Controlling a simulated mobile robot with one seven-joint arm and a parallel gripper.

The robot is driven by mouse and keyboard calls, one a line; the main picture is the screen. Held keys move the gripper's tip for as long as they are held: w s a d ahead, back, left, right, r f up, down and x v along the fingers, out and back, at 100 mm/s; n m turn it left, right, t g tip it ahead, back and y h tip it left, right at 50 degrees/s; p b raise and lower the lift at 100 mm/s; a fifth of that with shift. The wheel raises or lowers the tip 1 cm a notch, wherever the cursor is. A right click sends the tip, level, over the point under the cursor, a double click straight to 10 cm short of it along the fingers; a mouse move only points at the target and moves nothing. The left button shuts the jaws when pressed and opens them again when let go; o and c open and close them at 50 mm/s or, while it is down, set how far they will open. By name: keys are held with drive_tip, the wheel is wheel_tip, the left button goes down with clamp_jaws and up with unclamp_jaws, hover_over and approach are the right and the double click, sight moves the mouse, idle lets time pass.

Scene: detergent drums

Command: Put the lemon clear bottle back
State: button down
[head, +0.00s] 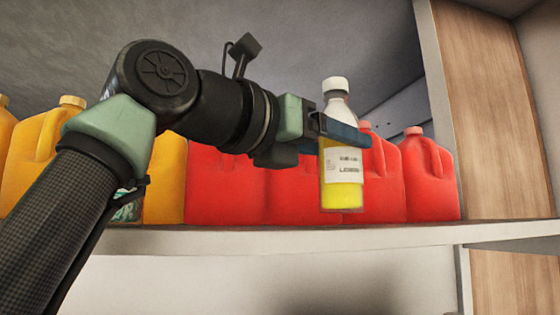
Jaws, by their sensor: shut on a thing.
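The lemon clear bottle (341,165) is a clear bottle with a white cap, a white label and yellow liquid in its lower part. It is upright in the head view, right of the middle. My gripper (340,131) comes from the left and is shut on the bottle's upper body, below the neck. The bottle is in front of the red jugs, and its base appears just above the shelf's front edge (300,238). I cannot tell whether its base touches the shelf.
Several red jugs (430,180) stand in a row on the shelf behind the bottle. Yellow-orange jugs (165,190) stand to the left, partly hidden by my arm. A wooden upright panel (490,110) bounds the shelf on the right. Little free room shows between the jugs.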

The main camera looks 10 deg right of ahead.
drive_tip(key=shift+f, duration=0.4)
drive_tip(key=shift+w+f, duration=0.15)
drive_tip(key=shift+f, duration=0.2)
drive_tip(key=shift+f, duration=0.1)
drive_tip(key=shift+c, duration=0.2)
unclamp_jaws()
drive_tip(key=shift+f, duration=0.1)
